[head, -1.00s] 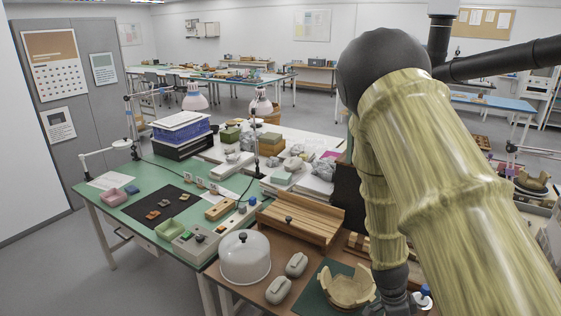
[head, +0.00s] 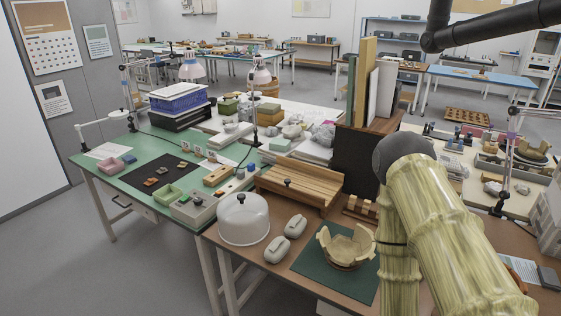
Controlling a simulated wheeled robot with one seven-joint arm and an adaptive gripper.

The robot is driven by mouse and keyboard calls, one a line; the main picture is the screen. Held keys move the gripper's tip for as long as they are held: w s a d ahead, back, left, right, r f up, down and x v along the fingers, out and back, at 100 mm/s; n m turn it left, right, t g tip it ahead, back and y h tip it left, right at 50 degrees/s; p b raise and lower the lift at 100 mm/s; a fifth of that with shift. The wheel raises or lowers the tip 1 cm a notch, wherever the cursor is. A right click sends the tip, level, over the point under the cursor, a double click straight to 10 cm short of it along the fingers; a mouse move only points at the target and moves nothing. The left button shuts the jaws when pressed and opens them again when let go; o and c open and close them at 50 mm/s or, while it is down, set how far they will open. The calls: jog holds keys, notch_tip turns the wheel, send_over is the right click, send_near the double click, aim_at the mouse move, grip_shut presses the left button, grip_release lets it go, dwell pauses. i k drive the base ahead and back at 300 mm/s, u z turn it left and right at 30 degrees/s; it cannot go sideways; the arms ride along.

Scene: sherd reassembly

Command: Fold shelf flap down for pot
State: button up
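A partly rebuilt tan pot (head: 346,248) with a jagged rim stands open on a dark green mat (head: 308,262) on the brown table. I cannot tell whether this panel is the shelf flap. My yellow-green arm covers the table right of the pot. My gripper is not visible in the head view.
A clear dome (head: 243,219) with a dark knob and two grey weights (head: 295,226) sit left of the pot. A slatted wooden box (head: 300,184) lies behind them. A green table (head: 95,170) with trays adjoins at left. Some brown tabletop is bare right of my arm.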

aim_at(317, 201)
jog(key=u, duration=0.05)
jog(key=k, duration=0.6)
jog(key=u, duration=0.75)
jog(key=i, duration=1.25)
jog(key=z, duration=0.7)
